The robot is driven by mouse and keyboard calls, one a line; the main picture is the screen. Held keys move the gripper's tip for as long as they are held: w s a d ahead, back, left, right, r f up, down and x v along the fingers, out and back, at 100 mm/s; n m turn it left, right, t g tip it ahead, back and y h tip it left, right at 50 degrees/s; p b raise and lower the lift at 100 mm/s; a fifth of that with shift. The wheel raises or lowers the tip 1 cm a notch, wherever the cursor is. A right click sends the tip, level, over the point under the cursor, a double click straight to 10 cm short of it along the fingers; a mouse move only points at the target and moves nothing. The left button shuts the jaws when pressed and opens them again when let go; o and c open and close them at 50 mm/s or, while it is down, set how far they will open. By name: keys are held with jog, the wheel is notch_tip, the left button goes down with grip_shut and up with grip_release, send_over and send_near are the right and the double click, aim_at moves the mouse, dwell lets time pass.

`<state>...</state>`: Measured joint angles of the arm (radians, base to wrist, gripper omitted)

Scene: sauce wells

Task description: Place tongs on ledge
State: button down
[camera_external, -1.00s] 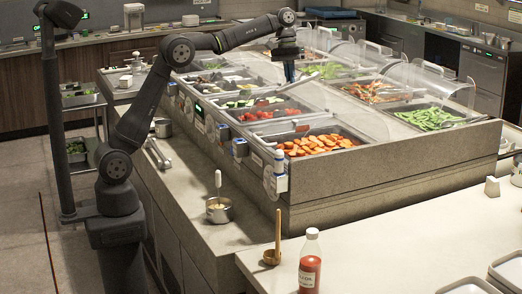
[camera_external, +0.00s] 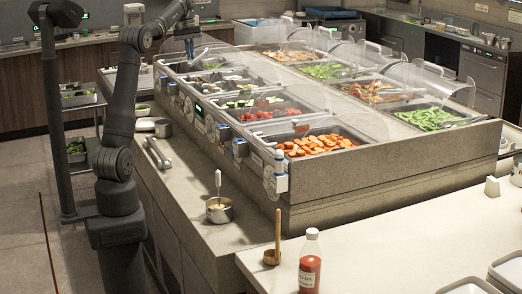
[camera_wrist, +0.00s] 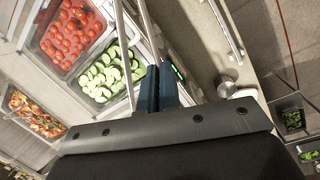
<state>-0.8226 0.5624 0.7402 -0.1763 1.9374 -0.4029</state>
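My gripper (camera_external: 189,47) is over the far left end of the salad bar in the external view. In the wrist view its two dark blue fingers (camera_wrist: 158,88) are close together. They look shut on metal tongs (camera_wrist: 124,45), whose two long arms spread upward in the picture over the food pans. The exact grip point is partly hidden. The pale stone ledge (camera_external: 180,188) runs along the near left side of the bar, below the pans. Another pair of tongs (camera_external: 157,152) lies on this ledge, and it also shows in the wrist view (camera_wrist: 226,28).
Clear guards (camera_external: 340,115) stand over the pans. A small pot (camera_external: 219,212) with a ladle and a round metal container (camera_external: 163,128) stand on the ledge. A wooden utensil (camera_external: 273,252) and red bottle (camera_external: 310,268) stand on the near counter. Some ledge between is bare.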

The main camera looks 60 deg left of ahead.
jog(key=s+a+f+m+g, duration=0.1)
jog(key=s+a+f+m, duration=0.25)
jog(key=s+a, duration=0.45)
jog(key=s+a+f+m, duration=0.2)
jog(key=s+a+f, duration=0.3)
jog(key=a, duration=0.5)
jog(key=w+d+f+m+y, duration=0.1)
jog(key=w+d+f+m, duration=0.1)
jog(key=f+m, duration=0.6)
jog(key=w+d+f+m+y, duration=0.1)
jog(key=w+f+m, duration=0.3)
jog(key=f+m, duration=0.4)
jog(key=w+d+f+m+y, duration=0.2)
jog(key=f+m, duration=0.6)
jog(key=f, duration=1)
jog(key=shift+w+d+m, duration=0.25)
jog(key=shift+w+d, duration=0.45)
jog(key=shift+w, duration=0.2)
jog(key=shift+f, duration=0.1)
jog(key=c, duration=1.6)
grip_release()
jog(key=shift+c, duration=0.2)
